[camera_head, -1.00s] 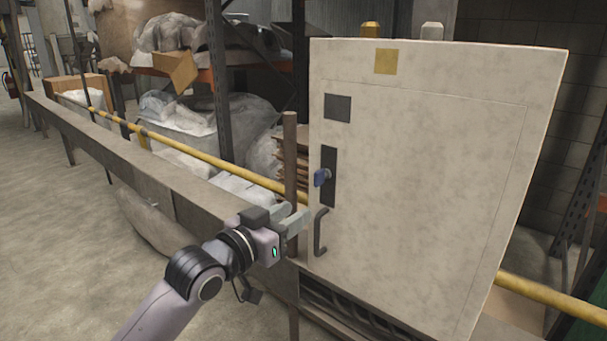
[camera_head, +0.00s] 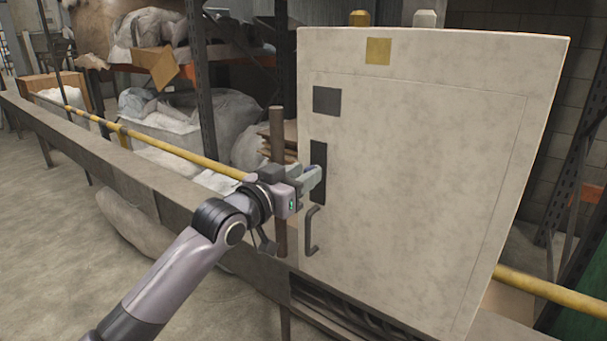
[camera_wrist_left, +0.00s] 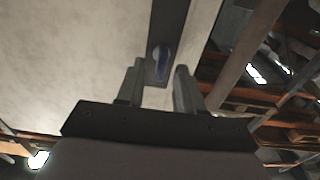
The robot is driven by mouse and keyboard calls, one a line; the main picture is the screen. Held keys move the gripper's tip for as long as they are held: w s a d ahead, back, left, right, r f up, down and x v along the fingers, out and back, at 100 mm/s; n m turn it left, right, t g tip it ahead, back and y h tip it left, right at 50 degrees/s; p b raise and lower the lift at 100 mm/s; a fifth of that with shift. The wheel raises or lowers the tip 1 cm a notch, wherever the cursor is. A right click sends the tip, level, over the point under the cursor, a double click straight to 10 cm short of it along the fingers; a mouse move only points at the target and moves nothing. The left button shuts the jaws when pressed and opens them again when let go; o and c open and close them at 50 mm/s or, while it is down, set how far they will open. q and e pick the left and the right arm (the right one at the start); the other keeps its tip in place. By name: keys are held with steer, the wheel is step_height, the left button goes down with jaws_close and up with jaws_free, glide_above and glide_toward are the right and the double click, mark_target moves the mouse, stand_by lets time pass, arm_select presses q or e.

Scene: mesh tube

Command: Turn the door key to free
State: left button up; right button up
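In the head view my left gripper (camera_head: 312,178) is at the lock plate and almost wholly hides the key. A dark door handle (camera_head: 312,231) is below the lock plate. My right gripper is not in view.
A brown post (camera_head: 278,180) stands close to the left of the cabinet. A yellow rail (camera_head: 185,152) and a long grey beam (camera_head: 110,165) run along the left. Shelving with sacks (camera_head: 165,115) is behind. Open floor (camera_head: 60,230) lies at the left.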

arm_select(q)
steer(key=shift+w+d, duration=0.25)
steer(key=shift+w, duration=0.1)
jaws_close()
